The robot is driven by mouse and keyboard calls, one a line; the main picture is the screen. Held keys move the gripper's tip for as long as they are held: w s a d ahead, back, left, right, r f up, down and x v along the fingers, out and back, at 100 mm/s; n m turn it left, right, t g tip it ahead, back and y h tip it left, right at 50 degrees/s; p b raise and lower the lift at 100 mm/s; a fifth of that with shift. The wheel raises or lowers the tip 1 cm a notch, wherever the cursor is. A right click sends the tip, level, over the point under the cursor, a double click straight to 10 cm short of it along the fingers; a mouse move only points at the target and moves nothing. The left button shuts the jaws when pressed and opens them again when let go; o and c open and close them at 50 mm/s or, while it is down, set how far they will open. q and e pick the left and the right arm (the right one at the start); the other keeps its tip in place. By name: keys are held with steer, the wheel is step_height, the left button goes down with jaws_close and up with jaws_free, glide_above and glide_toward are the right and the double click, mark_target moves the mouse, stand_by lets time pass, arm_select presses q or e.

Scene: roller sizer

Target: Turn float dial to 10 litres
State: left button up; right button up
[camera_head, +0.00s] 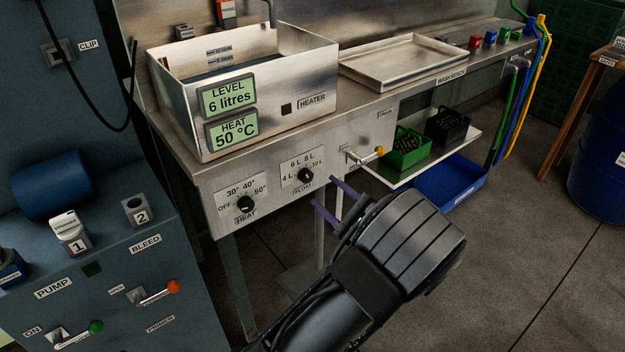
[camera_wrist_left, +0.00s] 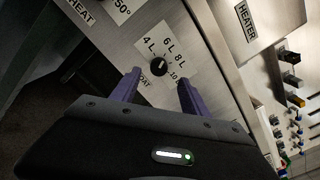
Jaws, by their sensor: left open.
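The float dial (camera_head: 306,176) is a small black knob on a white plate on the bench's front panel, marked 4 L, 6 L, 8 L and 10 L. It also shows in the left wrist view (camera_wrist_left: 158,67); its pointer is too small to read surely. The level display (camera_head: 228,98) reads 6 litres. My left gripper (camera_head: 325,193) is open and empty, its purple fingers pointing at the panel just right of and below the dial in the head view. In the left wrist view the fingers (camera_wrist_left: 158,84) stand either side of the dial, apart from it. My right gripper is out of view.
The heat dial (camera_head: 245,204) sits left of the float dial. A shelf with a green bin (camera_head: 408,148) and a black bin (camera_head: 447,128) stands further right. The steel tank (camera_head: 290,75) is above.

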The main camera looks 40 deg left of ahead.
mark_target(308, 177)
arm_select(q)
steer(key=x, duration=0.7)
steer(key=shift+a, duration=0.25)
steer(key=shift+c, duration=0.3)
jaws_close()
